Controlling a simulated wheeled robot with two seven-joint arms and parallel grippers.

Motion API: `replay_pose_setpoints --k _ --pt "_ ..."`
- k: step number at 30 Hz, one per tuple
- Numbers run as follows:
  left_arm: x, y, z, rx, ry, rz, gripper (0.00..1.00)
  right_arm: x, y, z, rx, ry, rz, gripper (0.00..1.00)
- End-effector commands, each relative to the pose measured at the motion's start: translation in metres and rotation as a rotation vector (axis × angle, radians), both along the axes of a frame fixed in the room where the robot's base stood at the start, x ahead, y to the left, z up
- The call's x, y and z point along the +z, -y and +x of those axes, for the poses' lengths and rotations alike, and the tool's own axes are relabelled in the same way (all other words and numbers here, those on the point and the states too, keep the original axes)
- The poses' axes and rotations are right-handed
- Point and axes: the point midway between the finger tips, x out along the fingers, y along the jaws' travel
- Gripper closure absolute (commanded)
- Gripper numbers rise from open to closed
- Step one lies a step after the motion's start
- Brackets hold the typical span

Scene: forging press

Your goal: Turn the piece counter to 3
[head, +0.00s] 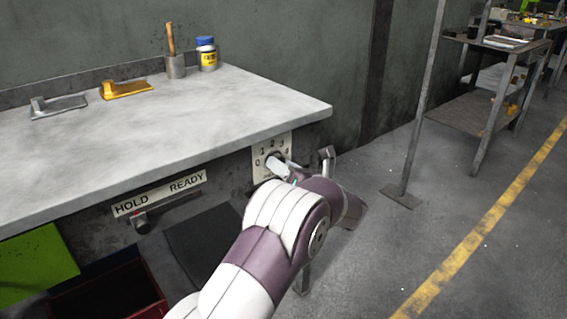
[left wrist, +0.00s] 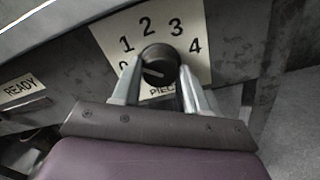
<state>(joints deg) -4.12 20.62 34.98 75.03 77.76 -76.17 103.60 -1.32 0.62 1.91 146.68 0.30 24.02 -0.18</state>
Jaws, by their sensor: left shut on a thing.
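The piece counter is a white plate (head: 259,152) with the numbers 0 to 4, on the bench's front face near its right corner. Its round black knob (left wrist: 160,62) shows at the plate's centre in the left wrist view. My left gripper (head: 280,168) is at the knob, with one finger on each side of it, shut on it. It also shows in the left wrist view (left wrist: 159,72). A pale line on the knob slants up to the left, roughly toward the 0, which a finger partly hides. My right gripper is not in view.
A HOLD/READY label (head: 160,193) with a lever (head: 142,224) sits left of the counter. The grey benchtop (head: 200,115) overhangs above. Open floor lies right.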

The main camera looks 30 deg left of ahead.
Motion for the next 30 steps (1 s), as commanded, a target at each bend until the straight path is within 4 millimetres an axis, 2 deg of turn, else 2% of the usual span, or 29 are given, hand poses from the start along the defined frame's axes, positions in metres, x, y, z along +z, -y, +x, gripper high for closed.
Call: replay_pose_setpoints --k 30 --pt "0.004 0.0 0.0 -0.001 -0.893 0.367 0.87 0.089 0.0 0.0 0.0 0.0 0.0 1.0"
